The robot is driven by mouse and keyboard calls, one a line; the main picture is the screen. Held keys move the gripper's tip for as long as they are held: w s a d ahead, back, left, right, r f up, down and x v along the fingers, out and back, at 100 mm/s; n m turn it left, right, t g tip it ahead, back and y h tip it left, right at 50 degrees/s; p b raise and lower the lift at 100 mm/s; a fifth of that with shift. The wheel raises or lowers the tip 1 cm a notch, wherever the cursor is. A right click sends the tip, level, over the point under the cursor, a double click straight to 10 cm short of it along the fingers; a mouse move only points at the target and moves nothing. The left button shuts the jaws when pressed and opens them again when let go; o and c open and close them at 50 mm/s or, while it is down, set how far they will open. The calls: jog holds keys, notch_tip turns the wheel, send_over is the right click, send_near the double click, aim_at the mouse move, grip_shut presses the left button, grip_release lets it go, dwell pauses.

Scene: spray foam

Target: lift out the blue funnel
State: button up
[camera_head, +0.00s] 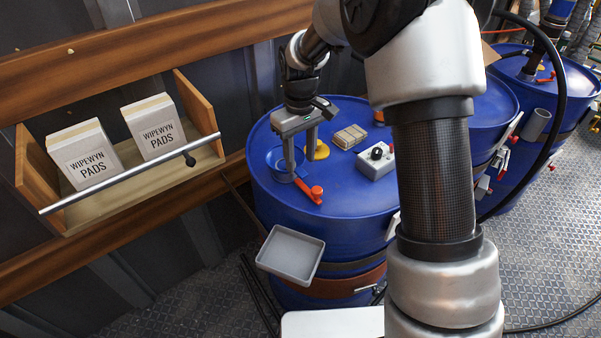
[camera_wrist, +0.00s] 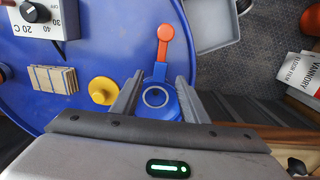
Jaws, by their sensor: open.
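The blue funnel (camera_head: 275,160) stands on top of the blue drum (camera_head: 345,215), near its left edge. In the wrist view the funnel (camera_wrist: 160,113) shows from above as a blue ring with a pale round opening. My gripper (camera_head: 300,167) is open and points down at the funnel. In the wrist view the funnel lies between the two fingers of my gripper (camera_wrist: 157,98), with no clear grip on it. The funnel's lower part is hidden.
A yellow cap (camera_head: 318,151), a stack of wooden pieces (camera_head: 350,137) and a grey control box (camera_head: 376,164) share the drum top. A grey tray (camera_head: 290,255) hangs at the drum's front. A wall shelf (camera_head: 190,165) with Wipewyn boxes is at left.

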aim_at(301, 171)
notch_tip(301, 171, down, 6)
jog(key=shift+f, duration=0.1)
dwell(0.4)
grip_shut()
jog(key=shift+r+p, duration=0.85)
jog(key=shift+r, duration=0.75)
